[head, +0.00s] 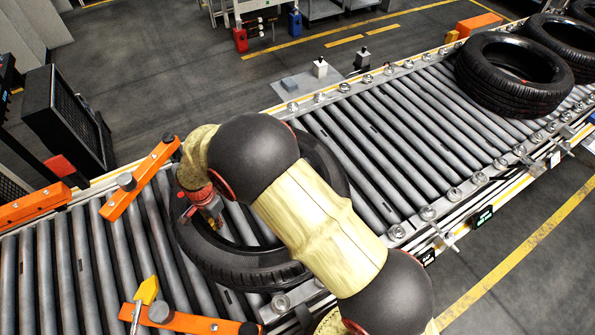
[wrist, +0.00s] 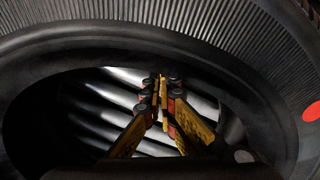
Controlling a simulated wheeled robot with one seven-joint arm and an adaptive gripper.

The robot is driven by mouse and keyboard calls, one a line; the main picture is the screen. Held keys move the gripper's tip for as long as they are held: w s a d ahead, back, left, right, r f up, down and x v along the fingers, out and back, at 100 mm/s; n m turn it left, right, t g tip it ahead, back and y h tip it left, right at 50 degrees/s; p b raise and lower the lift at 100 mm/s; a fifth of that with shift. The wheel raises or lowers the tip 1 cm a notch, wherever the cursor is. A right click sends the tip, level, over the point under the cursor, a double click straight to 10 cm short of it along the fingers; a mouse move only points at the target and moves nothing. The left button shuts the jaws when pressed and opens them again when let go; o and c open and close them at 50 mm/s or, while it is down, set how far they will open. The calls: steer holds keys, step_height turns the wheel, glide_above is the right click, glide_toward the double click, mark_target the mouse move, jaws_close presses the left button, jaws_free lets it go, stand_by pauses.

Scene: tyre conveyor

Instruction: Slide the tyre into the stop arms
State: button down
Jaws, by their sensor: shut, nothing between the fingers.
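The tyre (head: 225,262) lies flat on the roller conveyor in the head view, partly hidden by my arm. Its inner wall and rim fill much of the wrist view (wrist: 60,50). My gripper (head: 213,215) is inside the tyre's hole; in the wrist view its yellow and black fingers (wrist: 162,78) are together over the rollers, with nothing between them. The orange stop arms stand to the left of the tyre: the upper one (head: 140,181) near its upper left, the lower one (head: 190,320) near its lower left. I cannot tell whether the tyre touches either arm.
More tyres (head: 512,75) lie on the conveyor at the upper right. Bare rollers (head: 400,120) lie between them and the near tyre, and more run left past the stop arms. A black cabinet (head: 68,120) stands beyond the conveyor's far edge at the left.

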mark_target(187, 236)
steer(key=shift+a, duration=0.1)
steer(key=shift+s+a+b, duration=0.1)
steer(key=shift+s+a, duration=0.25)
steer(key=shift+a, duration=0.4)
steer(key=shift+s+a+b, duration=0.1)
steer(key=shift+s+a, duration=0.2)
steer(key=shift+a, duration=0.4)
steer(key=shift+s+a+b, duration=0.1)
steer(key=shift+s+a, duration=0.25)
steer(key=shift+a, duration=0.4)
steer(key=shift+s+a+b, duration=0.1)
steer(key=shift+s+a, duration=0.2)
steer(key=shift+a, duration=0.45)
steer(key=shift+s+a+b, duration=0.1)
steer(key=shift+s+a, duration=0.25)
steer(key=shift+a, duration=0.45)
steer(key=shift+s+a+b, duration=0.1)
steer(key=shift+s+a, duration=0.2)
steer(key=shift+a, duration=0.55)
